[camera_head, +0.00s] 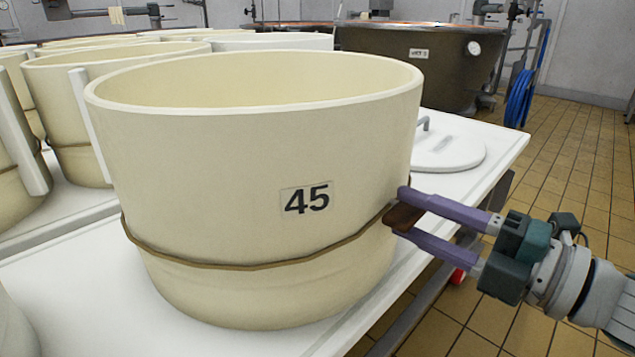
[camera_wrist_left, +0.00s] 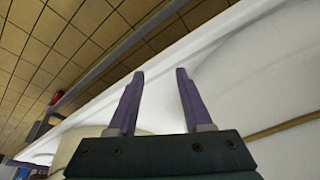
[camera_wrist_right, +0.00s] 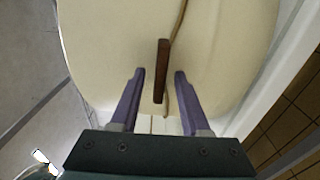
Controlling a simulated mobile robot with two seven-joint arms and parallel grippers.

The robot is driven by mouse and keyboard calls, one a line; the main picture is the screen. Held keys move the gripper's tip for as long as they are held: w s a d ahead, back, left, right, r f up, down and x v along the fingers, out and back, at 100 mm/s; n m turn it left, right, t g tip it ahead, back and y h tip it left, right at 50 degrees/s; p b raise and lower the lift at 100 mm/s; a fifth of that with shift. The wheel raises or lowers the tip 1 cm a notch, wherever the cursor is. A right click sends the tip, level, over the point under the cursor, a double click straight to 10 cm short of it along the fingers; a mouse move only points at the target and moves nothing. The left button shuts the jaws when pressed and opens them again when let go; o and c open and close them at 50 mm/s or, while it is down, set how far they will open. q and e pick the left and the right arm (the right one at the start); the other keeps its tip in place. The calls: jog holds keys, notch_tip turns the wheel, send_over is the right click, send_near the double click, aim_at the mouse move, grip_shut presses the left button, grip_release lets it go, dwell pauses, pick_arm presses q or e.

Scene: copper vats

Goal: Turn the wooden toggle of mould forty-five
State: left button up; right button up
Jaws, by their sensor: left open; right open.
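Mould forty-five (camera_head: 225,170) is a large cream tub with a "45" label, standing upright on a white table. A brown cord (camera_head: 260,264) runs around its lower part. The wooden toggle (camera_head: 402,218) is a small dark brown bar at the cord on the mould's right side. My right gripper (camera_head: 398,213) is open with its purple fingers at the toggle. In the right wrist view the toggle (camera_wrist_right: 162,70) stands between and slightly beyond the fingertips (camera_wrist_right: 160,72), with a gap on each side. My left gripper (camera_wrist_left: 160,72) shows only in the left wrist view, open and empty near the table edge.
The white table (camera_head: 60,290) carries other cream moulds (camera_head: 75,110) at the left and back. A round white lid (camera_head: 447,153) lies behind the mould at right. A dark vat (camera_head: 420,70) and a blue hose (camera_head: 520,97) are farther back. Tiled floor is free at right.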

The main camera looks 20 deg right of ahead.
jog(key=p+v, duration=0.1)
jog(key=v, duration=0.9)
jog(key=shift+w, duration=0.1)
